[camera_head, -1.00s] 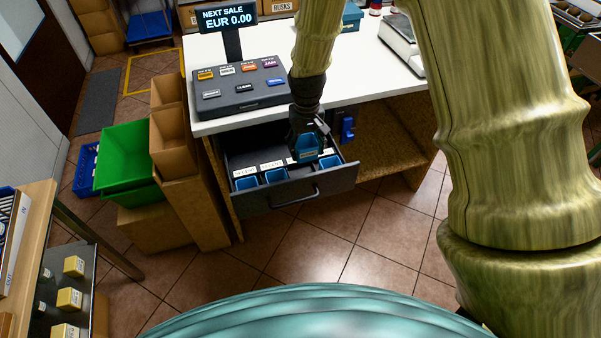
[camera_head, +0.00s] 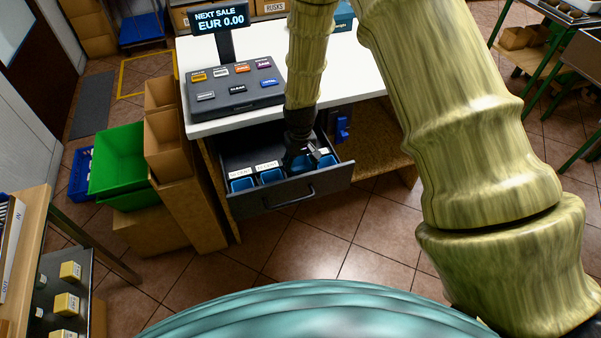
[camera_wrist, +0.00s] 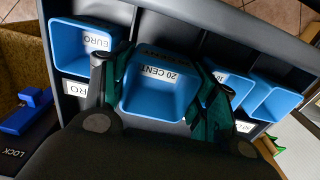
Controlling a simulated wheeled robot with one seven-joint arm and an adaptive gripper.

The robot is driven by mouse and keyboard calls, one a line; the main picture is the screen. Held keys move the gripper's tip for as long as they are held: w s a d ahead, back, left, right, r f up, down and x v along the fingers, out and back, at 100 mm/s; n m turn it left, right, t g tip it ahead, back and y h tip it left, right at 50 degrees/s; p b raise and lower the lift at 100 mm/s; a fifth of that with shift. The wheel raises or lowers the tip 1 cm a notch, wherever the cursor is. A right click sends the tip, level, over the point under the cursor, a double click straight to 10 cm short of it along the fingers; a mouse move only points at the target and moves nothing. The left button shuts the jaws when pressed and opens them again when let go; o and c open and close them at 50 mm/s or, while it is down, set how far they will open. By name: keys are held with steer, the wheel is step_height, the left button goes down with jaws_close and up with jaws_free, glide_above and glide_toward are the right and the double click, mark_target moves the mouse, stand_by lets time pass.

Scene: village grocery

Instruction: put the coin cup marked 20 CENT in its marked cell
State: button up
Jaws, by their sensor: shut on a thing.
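The 20 CENT coin cup (camera_wrist: 160,90) is a blue square cup with a white label. My gripper (camera_wrist: 163,82) is shut on it, with one finger on each side. In the head view the gripper (camera_head: 302,146) points down into the open cash drawer (camera_head: 290,199), and the held cup (camera_head: 299,164) is partly hidden by it. The cup sits low in the row, between the EURO cup (camera_wrist: 84,46) and another cup (camera_wrist: 229,84). I cannot tell whether it touches the drawer floor. Its cell's label is hidden.
A further blue cup (camera_wrist: 272,99) stands at the row's end. A blue LOCK fitting (camera_wrist: 27,110) is beside the drawer. The counter (camera_head: 351,78) with the till keypad (camera_head: 236,88) is above. Cardboard boxes (camera_head: 167,146) and a green crate (camera_head: 118,159) stand at left.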

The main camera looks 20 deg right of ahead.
steer(key=shift+f+p, duration=0.45)
steer(key=shift+f, duration=1.4)
steer(key=shift+f, duration=0.25)
steer(key=o, duration=0.6)
steer(key=shift+c, duration=0.2)
steer(key=shift+r, duration=0.1)
step_height(320, 180, up, 12)
steer(key=b, duration=0.3)
steer(key=shift+r, duration=0.15)
